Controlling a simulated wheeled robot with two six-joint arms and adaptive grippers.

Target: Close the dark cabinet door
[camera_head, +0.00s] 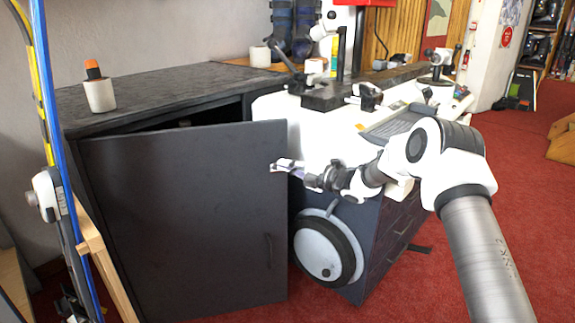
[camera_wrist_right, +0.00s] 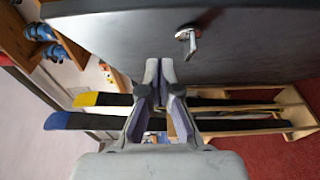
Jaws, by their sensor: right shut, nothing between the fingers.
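The dark cabinet door (camera_head: 190,220) stands partly open in the head view, with a dark gap showing above its top edge. Its small handle (camera_head: 268,252) is on the right side of the outer face. The dark cabinet (camera_head: 180,85) is behind it. My right gripper (camera_head: 278,166) is shut and empty at the door's right edge, above the handle. In the right wrist view the closed fingertips (camera_wrist_right: 160,70) are in front of the door (camera_wrist_right: 260,45), with a metal handle (camera_wrist_right: 188,38) nearby. I cannot tell whether the fingers touch the door. My left gripper is not in view.
A white cup (camera_head: 99,95) with an orange-topped item stands on the cabinet top. Skis (camera_head: 55,130) on a wooden rack stand close to the door's left. A white machine bench (camera_head: 325,130) with a round wheel (camera_head: 328,252) is to the right. Red carpet is open at far right.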

